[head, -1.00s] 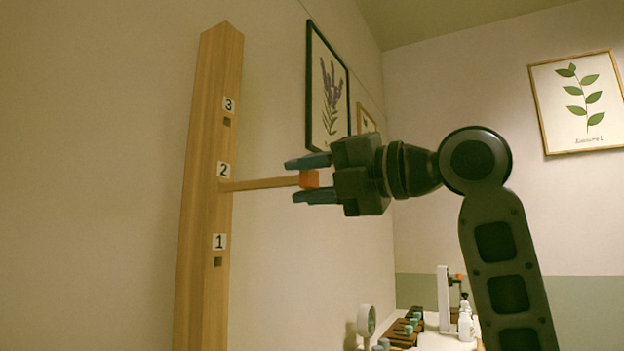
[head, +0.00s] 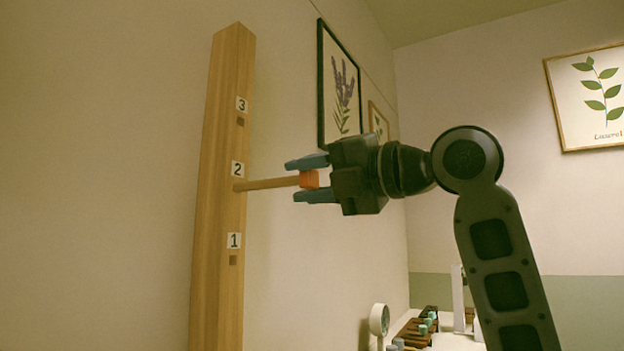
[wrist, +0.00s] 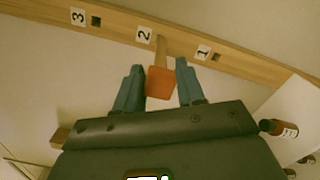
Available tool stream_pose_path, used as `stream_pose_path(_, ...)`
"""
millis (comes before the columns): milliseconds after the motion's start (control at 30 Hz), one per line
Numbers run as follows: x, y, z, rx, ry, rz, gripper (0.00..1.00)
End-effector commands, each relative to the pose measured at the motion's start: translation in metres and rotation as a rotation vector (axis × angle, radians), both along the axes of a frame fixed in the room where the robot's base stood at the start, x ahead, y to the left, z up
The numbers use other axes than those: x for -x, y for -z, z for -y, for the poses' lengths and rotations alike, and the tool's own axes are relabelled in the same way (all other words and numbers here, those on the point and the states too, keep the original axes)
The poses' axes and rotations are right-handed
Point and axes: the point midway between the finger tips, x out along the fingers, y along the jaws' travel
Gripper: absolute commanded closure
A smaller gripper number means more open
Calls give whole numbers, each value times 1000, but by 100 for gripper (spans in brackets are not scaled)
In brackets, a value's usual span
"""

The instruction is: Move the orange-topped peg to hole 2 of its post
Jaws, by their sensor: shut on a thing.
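The wooden post (head: 222,200) stands upright at the left with labels 1, 2 and 3 from bottom to top. The orange-topped peg (head: 272,183) lies nearly level. Its thin wooden end meets the post at label 2, where hole 2 is hidden behind it; how deep it sits I cannot tell. My gripper (head: 312,179) is shut on the orange top. In the wrist view the orange top (wrist: 160,83) is between the two blue fingers, and the shaft runs to the post (wrist: 250,64) beside label 2. Holes 1 and 3 are empty.
A wall with framed plant pictures (head: 339,85) is behind the post and gripper. A counter with a round white dial (head: 379,319), brown racks and small items is low at the right. A dark bottle (wrist: 278,128) shows in the wrist view. Space around the peg is clear.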

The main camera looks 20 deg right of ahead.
Motion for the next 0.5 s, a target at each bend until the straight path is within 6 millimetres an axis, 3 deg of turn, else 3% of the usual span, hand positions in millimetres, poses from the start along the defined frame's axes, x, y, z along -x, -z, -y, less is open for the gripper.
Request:
stream_pose_path(400, -8, 0, -6, 1, 0, 1, 92)
stream_pose_path(433, -8, 0, -6, 1, 0, 1, 61)
stream_pose_path(500, -8, 0, -6, 0, 0, 0, 54)
